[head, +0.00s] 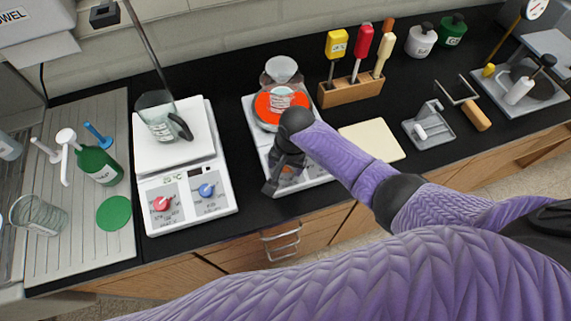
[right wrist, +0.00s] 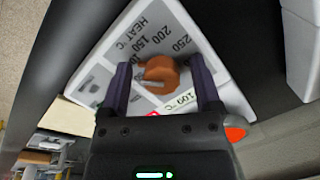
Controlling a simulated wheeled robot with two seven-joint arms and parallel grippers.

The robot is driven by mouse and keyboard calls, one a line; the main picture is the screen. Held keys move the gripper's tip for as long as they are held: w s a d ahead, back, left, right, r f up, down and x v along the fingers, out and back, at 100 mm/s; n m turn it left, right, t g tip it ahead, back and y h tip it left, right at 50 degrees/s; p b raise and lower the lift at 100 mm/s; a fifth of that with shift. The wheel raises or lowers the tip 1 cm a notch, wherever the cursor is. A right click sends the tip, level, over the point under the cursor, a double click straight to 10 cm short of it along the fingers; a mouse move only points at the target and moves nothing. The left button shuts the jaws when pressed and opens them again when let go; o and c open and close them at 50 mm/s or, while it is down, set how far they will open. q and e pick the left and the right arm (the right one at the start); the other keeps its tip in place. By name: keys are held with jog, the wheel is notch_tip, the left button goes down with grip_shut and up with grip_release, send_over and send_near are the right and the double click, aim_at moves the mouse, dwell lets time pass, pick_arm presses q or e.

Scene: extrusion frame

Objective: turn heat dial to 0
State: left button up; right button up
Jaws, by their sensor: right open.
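The heat dial (right wrist: 160,74) is an orange-brown knob on a pale front panel marked "HEAT °C", with 150, 200 and 250 readable beside it. Its pointer direction is not clear. The hot plate (head: 252,108) bearing it stands mid-counter in the head view, with a flask of orange-red liquid (head: 268,107) on top. My right gripper (right wrist: 160,66) is open, with one finger on each side of the dial; contact cannot be told. In the head view my right gripper (head: 284,176) is over the front panel and hides much of it. My left gripper is not in view.
A second white plate unit (head: 150,186) with red and blue dials stands left, holding a glass beaker (head: 160,118). A wooden rack (head: 340,94) of coloured-handled tools stands behind right. A cream board (head: 375,138) lies right of the hot plate.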

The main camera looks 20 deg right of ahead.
grip_shut()
dwell(0.3)
jog(key=n+p, duration=0.1)
jog(key=n, duration=0.2)
jog(key=shift+r+h+p, duration=0.1)
jog(key=shift+h+p, duration=0.2)
jog(key=n+p, duration=0.1)
jog(key=n, duration=0.2)
jog(key=shift+n+h, duration=0.3)
jog(key=n+p, duration=0.1)
jog(key=n, duration=0.3)
jog(key=shift+h, duration=0.4)
jog(key=shift+w+n+h+p, duration=0.1)
jog(key=shift+n+h+p, duration=0.25)
jog(key=shift+n, duration=2.05)
